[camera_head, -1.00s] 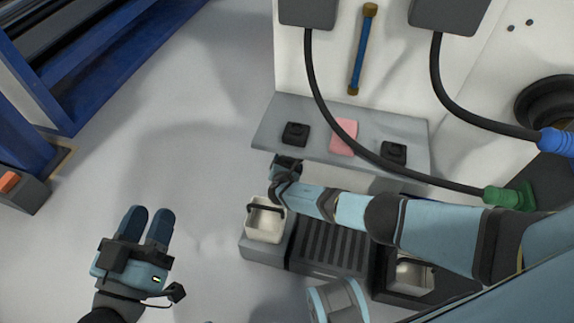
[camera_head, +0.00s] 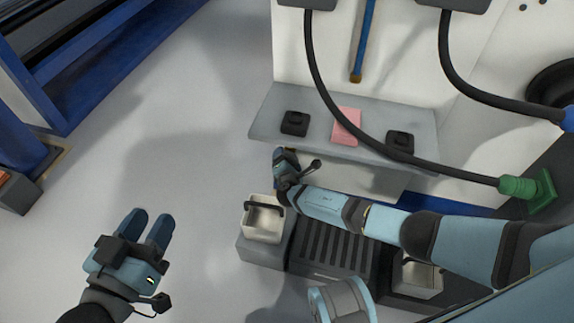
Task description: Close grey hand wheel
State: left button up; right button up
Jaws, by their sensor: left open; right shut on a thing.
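I cannot make out a grey hand wheel in the head view. My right gripper (camera_head: 284,156) is at the front left edge of the grey shelf (camera_head: 375,148), its fingertips at or under that edge. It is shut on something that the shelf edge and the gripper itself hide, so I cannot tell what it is. My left gripper (camera_head: 147,226) is open and empty over the pale floor at the lower left, well apart from the shelf, with a gap between its two blue fingers.
Two black blocks (camera_head: 294,123) (camera_head: 400,142) and a pink pad (camera_head: 347,126) lie on the shelf. Black hoses hang over it, one ending in a green fitting (camera_head: 519,187). A white bucket (camera_head: 263,225) stands below my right arm. A blue frame (camera_head: 75,110) is at left; floor between is clear.

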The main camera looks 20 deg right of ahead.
pick_arm(q)
jog(key=shift+w+a+r+m+b, duration=0.1)
jog(key=shift+w+a+m+b, duration=0.1)
jog(key=shift+w+m+b, duration=0.25)
pick_arm(e)
jog(key=shift+s+f+m, duration=0.1)
jog(key=shift+m, duration=0.2)
pick_arm(q)
jog(key=shift+s, duration=0.1)
pick_arm(e)
jog(key=o, duration=0.7)
jog(key=shift+o, duration=0.2)
pick_arm(q)
jog(key=shift+s+d+r+n+t+p, duration=0.1)
jog(key=shift+s+r+n+t+p, duration=0.15)
jog(key=shift+r+n+p, duration=0.5)
jog(key=shift+s+d+r+t+p, duration=0.2)
jog(key=shift+r+p, duration=0.3)
jog(key=shift+p, duration=0.65)
jog(key=shift+s+d+r+n+t+p, duration=0.2)
jog(key=shift+r+n+p, duration=0.3)
jog(key=shift+p, duration=0.45)
pick_arm(e)
jog(key=v, duration=1.3)
jog(key=shift+s, duration=0.45)
pick_arm(q)
jog(key=shift+a+r, duration=0.15)
pick_arm(e)
jog(key=shift+f, duration=0.1)
